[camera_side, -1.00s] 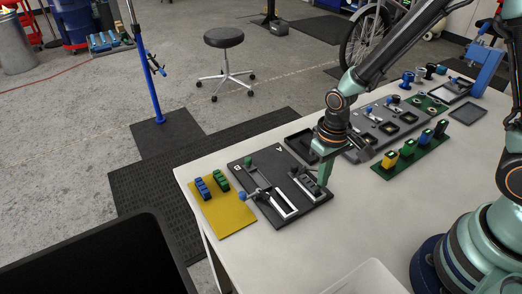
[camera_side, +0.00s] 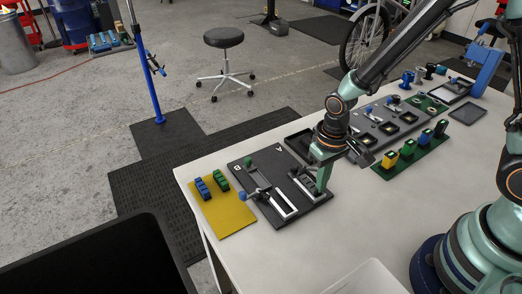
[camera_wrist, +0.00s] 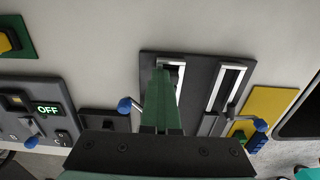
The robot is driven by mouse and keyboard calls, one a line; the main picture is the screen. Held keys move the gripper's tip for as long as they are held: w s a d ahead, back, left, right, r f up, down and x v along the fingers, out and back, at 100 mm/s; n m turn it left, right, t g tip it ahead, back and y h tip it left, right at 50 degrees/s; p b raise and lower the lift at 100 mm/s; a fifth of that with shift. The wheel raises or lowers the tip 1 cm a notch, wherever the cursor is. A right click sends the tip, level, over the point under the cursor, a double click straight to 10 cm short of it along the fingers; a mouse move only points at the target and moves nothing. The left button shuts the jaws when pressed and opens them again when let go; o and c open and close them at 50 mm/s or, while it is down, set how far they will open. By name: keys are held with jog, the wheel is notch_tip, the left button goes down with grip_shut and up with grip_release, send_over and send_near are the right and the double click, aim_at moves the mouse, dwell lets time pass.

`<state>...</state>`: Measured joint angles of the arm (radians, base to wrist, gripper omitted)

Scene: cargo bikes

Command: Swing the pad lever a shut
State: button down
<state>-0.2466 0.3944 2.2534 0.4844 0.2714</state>
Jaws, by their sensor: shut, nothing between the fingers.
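A dark board (camera_side: 239,170) with two frames stands on the table. The left one in the side view is marked B, the right one A. Pad lever a belongs to the right one; in the wrist view its blue knob (camera_wrist: 124,105) sticks out left of my fingers. In the side view my gripper hides most of this lever. The light frame of unit a (camera_wrist: 172,65) shows partly behind my fingers. The other lever's blue knob (camera_side: 242,196) is at the board's left. My gripper (camera_side: 321,188) is shut and empty, low over unit a. Contact cannot be told.
A yellow mat (camera_side: 232,218) with blue and green blocks lies left of the board. A dark tray (camera_side: 297,142) is behind. A grey panel (camera_side: 362,153) and a green strip (camera_side: 385,172) with coloured blocks are to the right. The table front is clear.

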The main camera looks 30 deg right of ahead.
jog(key=shift+s+a+f, duration=0.1)
jog(key=shift+s+a, duration=0.45)
jog(key=shift+s, duration=0.05)
jog(key=shift+s+a, duration=0.4)
jog(key=shift+a, duration=0.15)
jog(key=c, duration=1.1)
grip_release()
jog(key=shift+o, duration=1.1)
jog(key=shift+w+r, duration=0.1)
jog(key=shift+r, duration=0.45)
notch_tip(320, 180, up, 6)
jog(key=shift+w+r, duration=0.15)
jog(key=shift+r, duration=0.1)
